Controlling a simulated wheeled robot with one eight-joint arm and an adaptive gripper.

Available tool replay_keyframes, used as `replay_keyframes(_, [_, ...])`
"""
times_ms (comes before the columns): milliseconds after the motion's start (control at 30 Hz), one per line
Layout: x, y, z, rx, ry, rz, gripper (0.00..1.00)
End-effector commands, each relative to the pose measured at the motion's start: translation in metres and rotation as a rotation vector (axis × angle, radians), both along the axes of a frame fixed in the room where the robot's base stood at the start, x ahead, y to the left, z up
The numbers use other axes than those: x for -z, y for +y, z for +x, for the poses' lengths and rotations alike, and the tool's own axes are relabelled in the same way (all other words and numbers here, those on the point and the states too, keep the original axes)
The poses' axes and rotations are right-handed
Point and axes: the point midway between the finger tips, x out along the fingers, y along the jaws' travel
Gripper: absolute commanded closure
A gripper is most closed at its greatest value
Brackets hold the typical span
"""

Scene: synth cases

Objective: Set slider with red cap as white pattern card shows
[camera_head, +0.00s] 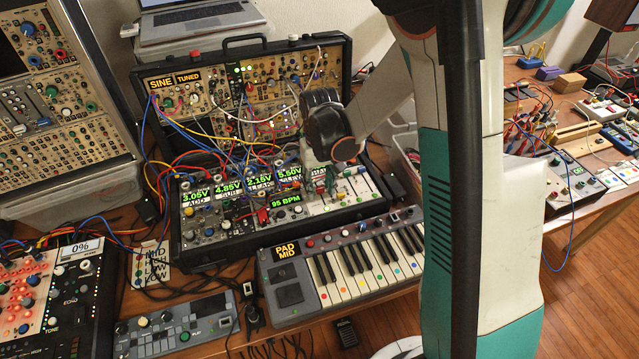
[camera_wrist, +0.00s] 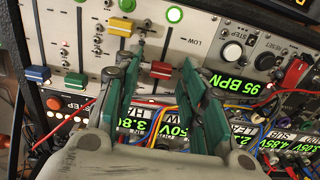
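The slider's red cap (camera_wrist: 161,70) is in the wrist view, on a slot in a white panel beside a printed LOW mark. My gripper (camera_wrist: 163,62) is open, with one green finger on each side of the red cap; contact cannot be told. In the head view my gripper (camera_head: 322,178) is over the right part of the synth case and hides much of the slider area. The white pattern card (camera_head: 150,268) stands at the left behind cables. Its lines seem to read MID, then LOW several times, partly covered.
A blue cap (camera_wrist: 37,74) and a green cap (camera_wrist: 75,80) are left of my fingers. Patch cables (camera_head: 215,140) cross the case (camera_head: 230,262). A keyboard (camera_head: 345,262) is in front.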

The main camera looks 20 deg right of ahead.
Motion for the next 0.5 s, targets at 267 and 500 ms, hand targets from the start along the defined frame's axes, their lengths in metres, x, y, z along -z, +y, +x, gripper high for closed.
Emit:
replay_keyframes(267, [-0.028, 0.000, -0.001, 0.000, 0.000, 0.000, 0.62])
replay_keyframes(500, [-0.077, 0.000, 0.000, 0.000, 0.000, 0.000, 0.62])
